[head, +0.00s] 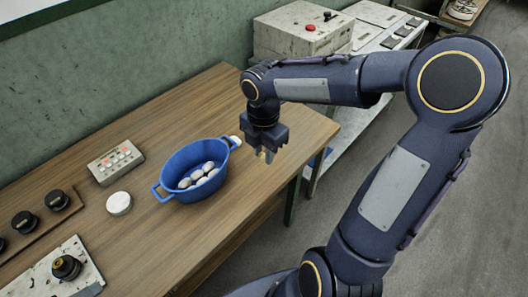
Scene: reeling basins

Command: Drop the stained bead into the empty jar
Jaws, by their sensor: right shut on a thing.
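My right gripper (266,155) is shut on a small yellowish-brown thing (265,156), mostly hidden by the fingers; it may be the stained bead, but I cannot tell for certain. The gripper points down above the right part of the wooden table, to the right of the blue basin and apart from it. The blue two-handled basin (184,163) stands on the table with several whitish oval pieces (203,175) inside. I cannot make out an empty jar. My left gripper is not in view.
The wooden table (150,248) holds a white round disc (119,203), a small button box (116,161), a row of black knobs (26,222) and a panel with one dark knob (66,267). A grey box with a red button (300,35) stands behind. The front middle is clear.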

